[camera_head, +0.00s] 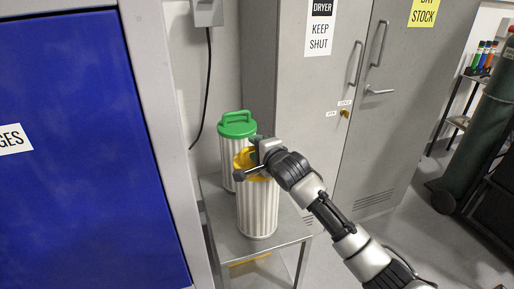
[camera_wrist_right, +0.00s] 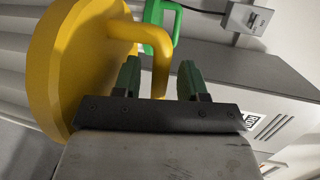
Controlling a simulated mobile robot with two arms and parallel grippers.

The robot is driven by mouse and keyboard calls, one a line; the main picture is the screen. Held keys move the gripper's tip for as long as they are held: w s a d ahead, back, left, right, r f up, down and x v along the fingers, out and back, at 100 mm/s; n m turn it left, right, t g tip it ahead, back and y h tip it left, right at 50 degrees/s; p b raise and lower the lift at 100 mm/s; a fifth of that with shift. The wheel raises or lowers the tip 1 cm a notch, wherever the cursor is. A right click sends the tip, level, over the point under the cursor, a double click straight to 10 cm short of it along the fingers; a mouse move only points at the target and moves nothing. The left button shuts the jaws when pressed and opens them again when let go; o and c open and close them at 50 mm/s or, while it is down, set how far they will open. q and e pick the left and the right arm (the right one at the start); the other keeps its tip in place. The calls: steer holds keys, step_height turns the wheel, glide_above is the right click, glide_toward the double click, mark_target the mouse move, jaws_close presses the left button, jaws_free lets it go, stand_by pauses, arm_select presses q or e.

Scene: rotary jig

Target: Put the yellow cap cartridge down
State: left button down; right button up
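The yellow cap cartridge (camera_head: 258,208) is a pale ribbed cylinder with a yellow cap. It stands upright on the grey metal stand, its base appearing to rest on the top. My right gripper (camera_head: 257,157) is at the cap, reaching in from the right and covering part of it. In the right wrist view the yellow cap (camera_wrist_right: 60,75) shows large, and its handle passes between my two fingers (camera_wrist_right: 160,82). Gaps show on both sides of the handle, so the gripper looks open around it. My left gripper is not in view.
A green cap cartridge (camera_head: 237,128) stands close behind on the stand (camera_head: 240,252). The stand's front right top is bare. A blue panel (camera_head: 80,150) in a grey frame is at left. Grey cabinets (camera_head: 355,150) stand behind. A dark green cylinder (camera_head: 480,140) is at right.

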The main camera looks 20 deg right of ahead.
steer(key=shift+w+r, duration=0.1)
steer(key=shift+s, duration=0.3)
steer(key=b+v, duration=0.2)
steer(key=v, duration=0.9)
steer(key=shift+s, duration=0.25)
steer(key=shift+d, duration=0.1)
steer(key=s+f+n+g+h, duration=0.1)
steer(key=s+f+n+g, duration=0.2)
steer(key=f, duration=1.1)
steer(key=s+f+n+g, duration=0.1)
steer(key=s+f+n, duration=0.35)
steer(key=f, duration=0.95)
steer(key=s+f+n+g+h, duration=0.1)
steer(key=s+f+n+g, duration=0.2)
steer(key=f, duration=1.1)
steer(key=s+d+f+n+g, duration=0.1)
steer(key=s+f+n+g, duration=0.3)
steer(key=s+f, duration=1.35)
steer(key=s+f+n+g, duration=0.1)
steer(key=s+f+n, duration=0.1)
steer(key=s, duration=0.8)
steer(key=s+f+n+g+h, duration=0.1)
steer(key=s+f, duration=0.3)
steer(key=s, duration=0.7)
steer(key=shift+d+f+n+g, duration=0.2)
steer(key=shift+f+n+g, duration=0.2)
steer(key=shift+n+g, duration=0.25)
